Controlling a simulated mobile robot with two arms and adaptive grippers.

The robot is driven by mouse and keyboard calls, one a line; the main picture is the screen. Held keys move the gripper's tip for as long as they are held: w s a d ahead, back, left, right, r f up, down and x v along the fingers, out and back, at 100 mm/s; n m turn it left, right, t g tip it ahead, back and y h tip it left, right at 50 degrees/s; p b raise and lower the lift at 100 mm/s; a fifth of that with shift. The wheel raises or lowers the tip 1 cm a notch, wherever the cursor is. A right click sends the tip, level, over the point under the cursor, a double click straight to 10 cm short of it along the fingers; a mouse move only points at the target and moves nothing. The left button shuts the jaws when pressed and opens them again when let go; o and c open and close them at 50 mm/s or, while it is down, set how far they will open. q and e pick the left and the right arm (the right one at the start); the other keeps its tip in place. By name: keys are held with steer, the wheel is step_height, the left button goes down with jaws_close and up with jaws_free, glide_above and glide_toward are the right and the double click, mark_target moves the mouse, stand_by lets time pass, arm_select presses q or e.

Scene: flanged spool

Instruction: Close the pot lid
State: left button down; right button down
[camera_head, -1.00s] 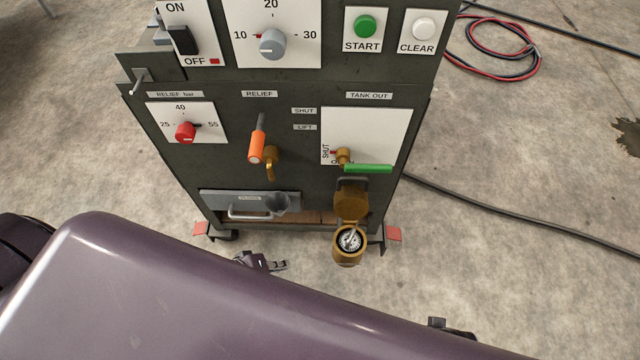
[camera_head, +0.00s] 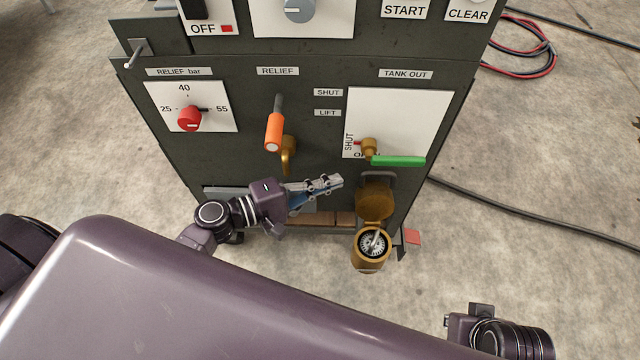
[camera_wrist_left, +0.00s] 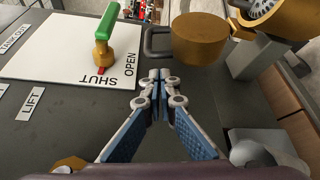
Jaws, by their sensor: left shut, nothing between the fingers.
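The brass pot (camera_head: 369,262) is at the front of the dark cabinet, low on the right, with a round black-and-white dial inside. Its brass lid (camera_head: 375,203) stands open against the cabinet above the pot, with a dark loop handle (camera_head: 378,178) at its top. My left gripper (camera_head: 340,181) is shut and empty, left of the lid and apart from it. In the left wrist view the fingertips (camera_wrist_left: 158,76) point toward the lid (camera_wrist_left: 205,40) and its handle (camera_wrist_left: 157,41). Only part of my right wrist shows at bottom right; its fingers cannot be made out.
A green-handled valve (camera_head: 398,160) juts out just above the lid. An orange lever (camera_head: 273,132) and a brass spout (camera_head: 288,155) are above my left gripper. A red knob (camera_head: 189,118) is farther left. A black cable (camera_head: 520,205) lies on the floor right.

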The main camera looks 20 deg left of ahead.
mark_target(375, 190)
arm_select(q)
steer(key=x, duration=0.5)
steer(key=shift+w+d, duration=0.1)
arm_select(e)
steer(key=shift+w+f, duration=0.1)
steer(key=shift+f, duration=0.2)
arm_select(q)
steer(key=shift+f, duration=0.1)
arm_select(e)
steer(key=shift+f, duration=0.1)
